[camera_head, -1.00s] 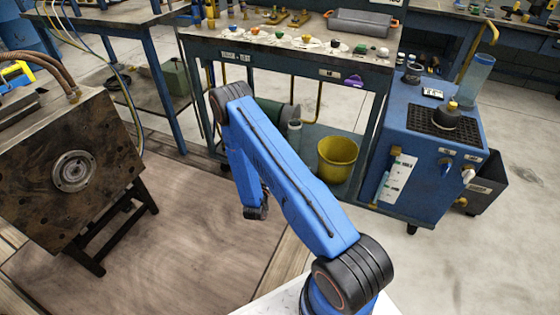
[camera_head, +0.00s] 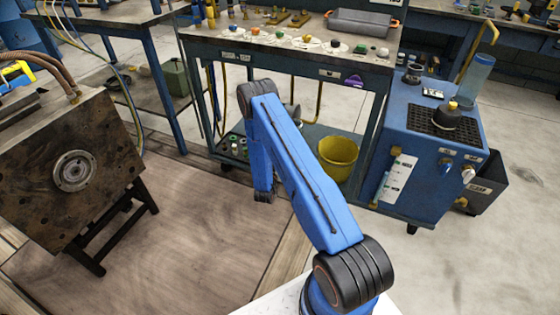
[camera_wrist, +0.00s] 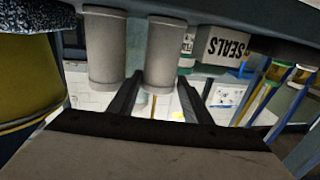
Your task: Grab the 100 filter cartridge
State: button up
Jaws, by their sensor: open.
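Two pale grey cylinders, which look like filter cartridges, show in the wrist view, where the scene appears upside down: one at the left (camera_wrist: 106,50) and one near the middle (camera_wrist: 165,55). I can read no number on either, so I cannot tell which is the 100. My gripper (camera_wrist: 160,78) is open, its two dark fingers pointing at the middle cylinder, one to each side of its free end. I cannot tell whether they touch it. In the head view my blue arm hides the gripper and the cylinders.
A box marked SEALS (camera_wrist: 222,46) and a green-and-white container (camera_wrist: 187,42) stand close by. A yellow bucket (camera_head: 338,158) is on the bench's lower shelf (camera_head: 312,134); it also shows in the wrist view (camera_wrist: 32,85). A blue cart (camera_head: 400,150) stands at the right.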

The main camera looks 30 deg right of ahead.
jog(key=shift+f+x, duration=0.1)
jog(key=shift+x, duration=1.3)
jog(key=shift+f+x, duration=0.15)
jog(key=shift+x, duration=1.3)
jog(key=shift+s, duration=0.1)
jog(key=c, duration=0.8)
